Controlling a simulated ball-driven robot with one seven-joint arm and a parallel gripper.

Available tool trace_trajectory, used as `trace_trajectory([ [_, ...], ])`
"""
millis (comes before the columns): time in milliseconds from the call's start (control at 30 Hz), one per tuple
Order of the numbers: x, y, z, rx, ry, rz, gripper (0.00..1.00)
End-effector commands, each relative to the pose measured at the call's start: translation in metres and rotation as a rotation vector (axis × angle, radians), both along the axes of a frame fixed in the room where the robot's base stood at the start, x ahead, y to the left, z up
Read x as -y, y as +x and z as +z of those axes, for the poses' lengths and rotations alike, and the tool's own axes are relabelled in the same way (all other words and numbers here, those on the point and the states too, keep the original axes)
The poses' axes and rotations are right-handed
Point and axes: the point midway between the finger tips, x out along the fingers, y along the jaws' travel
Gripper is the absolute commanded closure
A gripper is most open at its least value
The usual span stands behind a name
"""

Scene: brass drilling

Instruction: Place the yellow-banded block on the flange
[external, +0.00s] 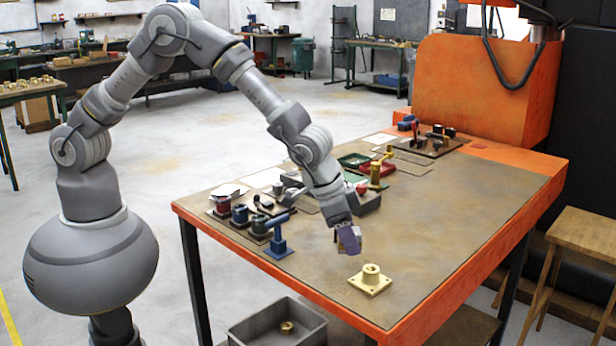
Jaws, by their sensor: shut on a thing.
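The brass flange (370,279) lies on the table near its front edge, with a square base and a raised round hub. My gripper (343,226) points down above the table, up and to the left of the flange in the picture. It is shut on a small block (349,240) with a purple side and a tan-yellow face. The block is tilted and appears clear of both the table and the flange. The fingers hide part of it, and its yellow band is too small to make out clearly.
A blue stand (279,241) and several small fixtures stand at the table's left. A brass fitting (376,175) and a green tray (356,160) are behind my gripper. A grey bin (300,338) sits below the front edge. The table right of the flange is clear.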

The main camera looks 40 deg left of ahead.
Motion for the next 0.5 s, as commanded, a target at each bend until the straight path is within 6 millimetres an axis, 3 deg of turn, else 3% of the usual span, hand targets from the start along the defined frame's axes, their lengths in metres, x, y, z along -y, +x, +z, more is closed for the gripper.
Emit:
trace_trajectory([
  [200, 0.032, 0.024, -0.004, 0.002, -0.002, 0.0, 1.0],
  [400, 0.043, 0.031, -0.005, 0.001, -0.003, 0.001, 1.0],
  [500, 0.042, 0.03, -0.024, 0.0, 0.0, 0.0, 1.0],
])
